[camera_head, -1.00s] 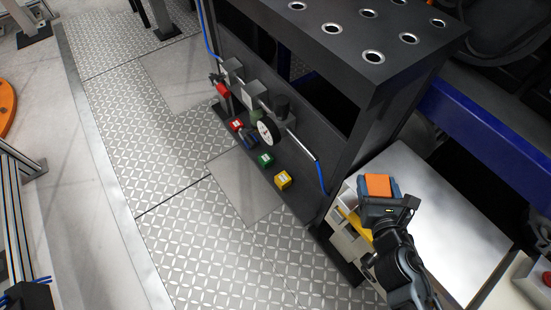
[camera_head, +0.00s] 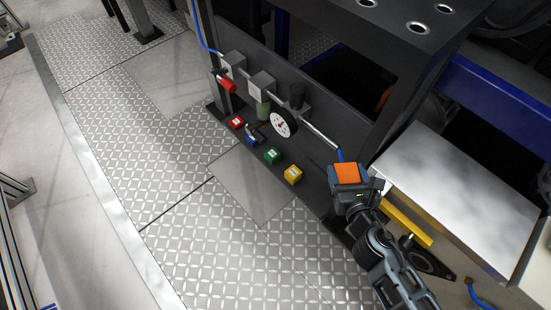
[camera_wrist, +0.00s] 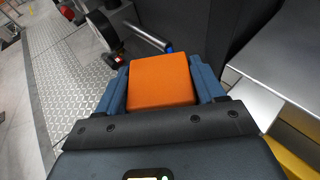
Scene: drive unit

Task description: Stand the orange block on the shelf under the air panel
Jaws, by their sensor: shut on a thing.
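The orange block (camera_head: 347,173) is held in my gripper (camera_head: 349,182), at the right of the head view. In the wrist view the orange block (camera_wrist: 160,82) sits between the two blue-grey fingers, which touch its sides. The air panel (camera_head: 290,110) is the dark upright plate with grey fittings, a green bowl, a red handle and a white-faced gauge (camera_head: 283,123). The shelf (camera_head: 262,157) is the dark ledge along its foot. On it stand a red block (camera_head: 236,122), a blue block (camera_head: 252,139), a green block (camera_head: 272,156) and a yellow block (camera_head: 293,175). My gripper is right of the yellow block.
A pale metal-topped cabinet (camera_head: 460,190) stands to the right, with a yellow bar (camera_head: 407,227) on its side. A dark plate with holes (camera_head: 400,20) overhangs the panel. Patterned floor plates (camera_head: 180,210) lie open in front of the shelf.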

